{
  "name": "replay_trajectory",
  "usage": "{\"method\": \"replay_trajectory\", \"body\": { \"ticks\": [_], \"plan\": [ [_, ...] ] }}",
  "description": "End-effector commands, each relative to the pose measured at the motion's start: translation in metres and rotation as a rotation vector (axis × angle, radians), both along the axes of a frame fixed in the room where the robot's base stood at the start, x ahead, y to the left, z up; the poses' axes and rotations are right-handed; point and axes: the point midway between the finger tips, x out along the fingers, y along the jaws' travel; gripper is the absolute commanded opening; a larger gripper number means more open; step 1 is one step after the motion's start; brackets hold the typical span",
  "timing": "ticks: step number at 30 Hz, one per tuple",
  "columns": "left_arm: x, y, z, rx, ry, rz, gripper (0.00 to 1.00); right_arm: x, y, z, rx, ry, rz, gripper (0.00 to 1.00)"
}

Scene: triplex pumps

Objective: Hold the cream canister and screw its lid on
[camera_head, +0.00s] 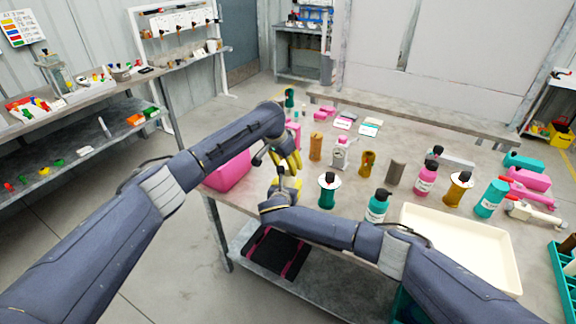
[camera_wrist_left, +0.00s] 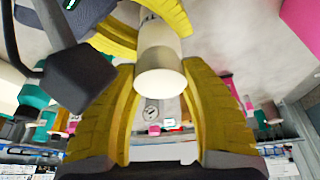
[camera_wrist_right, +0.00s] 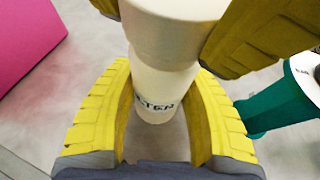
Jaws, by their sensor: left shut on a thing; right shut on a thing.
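The cream canister (camera_wrist_right: 152,108) stands upright in the right wrist view, with dark lettering partly hidden. My right gripper (camera_wrist_right: 163,95) is shut around its body. The wider cream lid (camera_wrist_right: 172,35) sits at the canister's top, lined up with it; I cannot tell how far it is screwed on. My left gripper (camera_wrist_left: 160,70) is shut on the lid, which also shows in the left wrist view (camera_wrist_left: 160,50). In the head view, my left gripper (camera_head: 288,158) is directly above my right gripper (camera_head: 288,186), and they mostly hide the canister and lid.
A pink bin (camera_head: 228,172) is left of the grippers. A dark green bottle (camera_head: 327,192) stands close on the right, with a teal bottle (camera_head: 377,206) beyond. A cream tray (camera_head: 470,245) lies at the front right. Several bottles and parts cover the table behind.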

Motion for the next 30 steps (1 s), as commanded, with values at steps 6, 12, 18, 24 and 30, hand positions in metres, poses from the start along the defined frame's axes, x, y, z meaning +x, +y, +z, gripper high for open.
{"method": "replay_trajectory", "body": {
  "ticks": [6,12,18,24,30],
  "plan": [
    [0.000,0.000,-0.002,0.000,0.000,0.000,0.25,-0.001,-0.001,-0.002,-0.001,0.003,-0.001,0.00],
    [0.000,0.000,-0.006,0.001,0.001,0.000,0.25,-0.001,-0.001,-0.002,-0.001,0.003,-0.001,0.00],
    [0.000,0.000,-0.009,0.001,0.001,0.000,0.25,-0.001,-0.001,-0.002,-0.001,0.003,-0.001,0.00],
    [0.000,0.000,-0.011,0.000,0.000,0.000,0.52,-0.001,-0.001,-0.002,-0.001,0.004,-0.001,0.00],
    [0.000,0.000,-0.011,0.001,0.001,0.000,0.68,-0.001,-0.001,-0.002,-0.001,0.004,-0.001,0.00]
  ]
}}
